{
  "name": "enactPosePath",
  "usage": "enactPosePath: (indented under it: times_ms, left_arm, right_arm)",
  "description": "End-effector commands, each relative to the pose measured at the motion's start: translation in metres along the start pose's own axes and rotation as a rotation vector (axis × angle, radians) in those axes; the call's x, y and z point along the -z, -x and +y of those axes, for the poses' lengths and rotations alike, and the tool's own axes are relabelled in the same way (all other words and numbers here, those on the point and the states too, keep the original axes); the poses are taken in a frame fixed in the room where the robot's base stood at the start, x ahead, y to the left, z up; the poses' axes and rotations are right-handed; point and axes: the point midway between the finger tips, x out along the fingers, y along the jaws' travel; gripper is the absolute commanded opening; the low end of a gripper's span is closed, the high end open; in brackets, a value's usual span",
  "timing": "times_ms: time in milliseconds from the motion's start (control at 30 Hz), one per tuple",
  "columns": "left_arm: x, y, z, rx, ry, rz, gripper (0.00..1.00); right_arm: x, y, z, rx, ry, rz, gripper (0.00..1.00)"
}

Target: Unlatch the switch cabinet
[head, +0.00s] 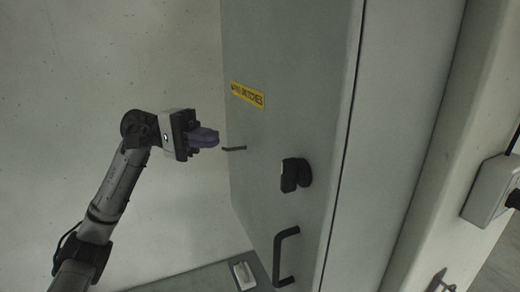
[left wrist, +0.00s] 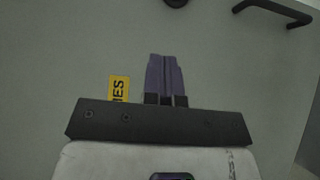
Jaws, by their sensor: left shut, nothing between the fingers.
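The switch cabinet (head: 290,60) is a tall grey-green box with a yellow label (head: 247,94) on its front. A black turning latch (head: 295,174) sits on the door below the label, and its edge shows at the top of the left wrist view (left wrist: 175,2). A black bar handle (head: 284,256) is below the latch; it also shows at the top right of the left wrist view (left wrist: 272,12). My left gripper (head: 214,138) is in front of the door, left of the latch and apart from it. Its purple fingers (left wrist: 165,78) are together and empty. My right gripper is out of view.
A small dark bar (head: 233,148) shows near the door's left side. A white object (head: 243,275) lies low beside the cabinet. A grey box (head: 493,190) is on the right. Bare pale wall (head: 90,60) is behind my left arm.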

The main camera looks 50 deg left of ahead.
Motion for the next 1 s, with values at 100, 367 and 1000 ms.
enactPosePath:
  times_ms: [100, 367, 1000]
  left_arm:
    - [0.0, 0.0, 0.0, 0.0, 0.001, 0.0, 0.0]
    - [0.0, -0.003, 0.001, 0.001, 0.001, -0.001, 0.0]
    - [-0.002, -0.105, 0.005, 0.001, 0.001, -0.002, 0.0]
  right_arm:
    - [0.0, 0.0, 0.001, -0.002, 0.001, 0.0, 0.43]
    - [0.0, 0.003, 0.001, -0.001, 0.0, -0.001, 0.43]
    - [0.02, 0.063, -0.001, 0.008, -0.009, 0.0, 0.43]
